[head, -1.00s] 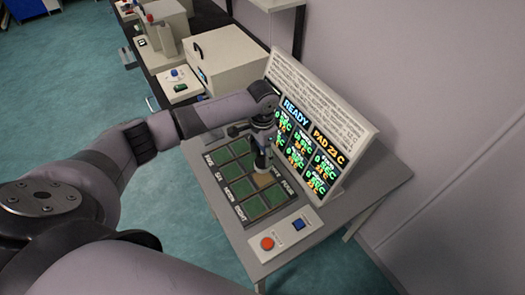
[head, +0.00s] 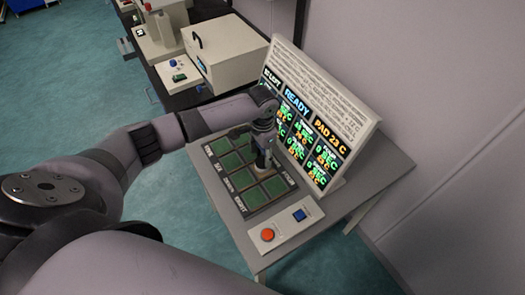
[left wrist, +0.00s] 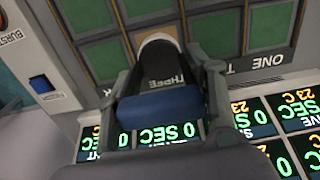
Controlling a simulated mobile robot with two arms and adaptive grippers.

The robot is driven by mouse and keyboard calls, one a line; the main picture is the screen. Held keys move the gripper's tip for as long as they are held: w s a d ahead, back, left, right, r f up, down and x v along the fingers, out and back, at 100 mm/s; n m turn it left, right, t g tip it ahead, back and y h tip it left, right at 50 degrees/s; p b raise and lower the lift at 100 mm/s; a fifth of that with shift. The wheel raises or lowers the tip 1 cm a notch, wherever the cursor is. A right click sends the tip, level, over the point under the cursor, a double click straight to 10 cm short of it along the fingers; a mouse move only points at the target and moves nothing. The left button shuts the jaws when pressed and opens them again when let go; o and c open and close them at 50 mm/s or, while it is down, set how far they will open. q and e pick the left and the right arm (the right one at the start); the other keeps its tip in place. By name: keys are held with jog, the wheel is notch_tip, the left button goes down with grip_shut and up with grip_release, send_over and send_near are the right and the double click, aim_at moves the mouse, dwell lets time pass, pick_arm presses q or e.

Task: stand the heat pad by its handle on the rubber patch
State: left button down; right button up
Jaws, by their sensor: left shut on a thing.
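My left gripper (head: 263,154) points down over the far right part of a dark tray (head: 268,205) with several green rubber patches. It is shut on the heat pad's handle. A blue cylinder and a dark part reading THREE show between the fingers in the left wrist view (left wrist: 165,95). The pad's pale rim (left wrist: 157,40) shows beyond them. In the head view the pad (head: 260,169) is low over or on the tray; I cannot tell whether it touches a patch. A bare green patch (head: 275,186) lies nearer. My right gripper is not in view.
A sloped display panel (head: 345,125), reading READY and PAD 23 C, stands close behind the gripper. A control box with an orange button (head: 267,234) and a blue button (head: 299,213) sits in front of the tray. A white oven-like box (head: 220,55) stands beyond the table.

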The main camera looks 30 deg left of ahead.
pick_arm(q)
jog(key=shift+f+b, duration=0.3)
jog(key=shift+f, duration=0.25)
dwell(1.0)
jog(key=c, duration=0.8)
grip_release()
jog(key=shift+o, duration=0.8)
jog(key=shift+s+f, duration=0.1)
jog(key=shift+f, duration=0.05)
notch_tip(320, 180, up, 12)
jog(key=shift+r, duration=0.15)
